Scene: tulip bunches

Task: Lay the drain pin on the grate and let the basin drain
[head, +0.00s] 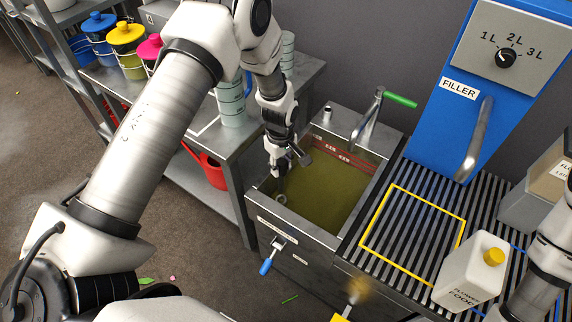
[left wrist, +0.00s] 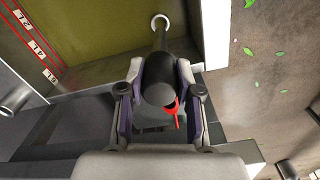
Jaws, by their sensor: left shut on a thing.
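My left gripper (head: 284,163) is over the near left corner of the steel basin (head: 318,232). In the left wrist view its jaws are shut on the thick dark grip of the drain pin (left wrist: 158,75). A thin rod runs from the grip toward a pale ring (left wrist: 160,22) at the basin corner; whether it is still seated there I cannot tell. The ring also shows in the head view (head: 281,198). Murky green-brown liquid (head: 330,197) stands in the basin, beside red level marks. The slatted grate (head: 412,235) with a yellow square outline lies right of the basin. My right gripper is out of view.
A green-handled tap (head: 372,112) rises behind the basin. A white plant-food bottle (head: 470,272) stands on the grate's right side. The blue filler (head: 447,125) is behind the grate. A shelf with a red watering can (head: 207,170) is left of the basin. The outlined square is clear.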

